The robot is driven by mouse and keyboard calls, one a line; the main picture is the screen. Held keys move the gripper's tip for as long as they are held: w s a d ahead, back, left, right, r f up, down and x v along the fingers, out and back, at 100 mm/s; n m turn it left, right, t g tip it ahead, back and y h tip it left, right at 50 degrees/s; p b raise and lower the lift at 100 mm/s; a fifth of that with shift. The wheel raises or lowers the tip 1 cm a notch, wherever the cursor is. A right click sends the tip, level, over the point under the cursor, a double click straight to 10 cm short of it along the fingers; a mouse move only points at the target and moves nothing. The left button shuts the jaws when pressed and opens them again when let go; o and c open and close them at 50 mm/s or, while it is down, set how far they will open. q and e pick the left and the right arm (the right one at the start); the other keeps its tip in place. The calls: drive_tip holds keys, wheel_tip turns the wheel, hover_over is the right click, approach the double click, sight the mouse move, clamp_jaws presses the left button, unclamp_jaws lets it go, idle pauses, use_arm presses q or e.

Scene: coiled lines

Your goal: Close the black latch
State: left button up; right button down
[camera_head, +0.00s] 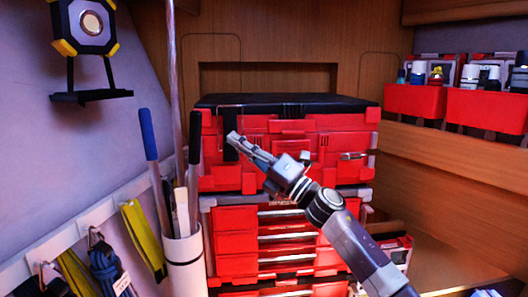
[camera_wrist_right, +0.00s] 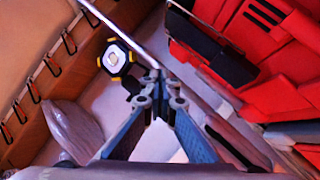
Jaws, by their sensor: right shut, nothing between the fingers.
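A red toolbox (camera_head: 270,180) with a black lid (camera_head: 285,102) stands at the centre of the head view. The black latch (camera_head: 230,150) is on the left part of its upper front and shows as a dark upright piece. In the right wrist view the black latch (camera_wrist_right: 232,66) lies at upper right against the red front; how far it stands off the box is unclear. My right gripper (camera_head: 233,138) is shut and empty. In the head view its fingertips overlap the latch; in the wrist view the fingertips (camera_wrist_right: 157,76) are left of it. My left gripper is not in view.
A white tube (camera_head: 184,265) with long-handled tools stands left of the toolbox. Straps hang from a rail (camera_head: 90,225) at far left. A lamp (camera_head: 88,25) is on the left wall. Red bins (camera_head: 415,100) sit on the right shelf.

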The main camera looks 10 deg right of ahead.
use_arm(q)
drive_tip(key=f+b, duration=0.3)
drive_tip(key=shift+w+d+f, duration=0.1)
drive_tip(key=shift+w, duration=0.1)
use_arm(e)
drive_tip(key=s+d, duration=0.5)
drive_tip(key=d, duration=0.2)
drive_tip(key=shift+s+f, duration=0.15)
drive_tip(key=shift+s, duration=0.2)
drive_tip(key=shift+s, duration=0.1)
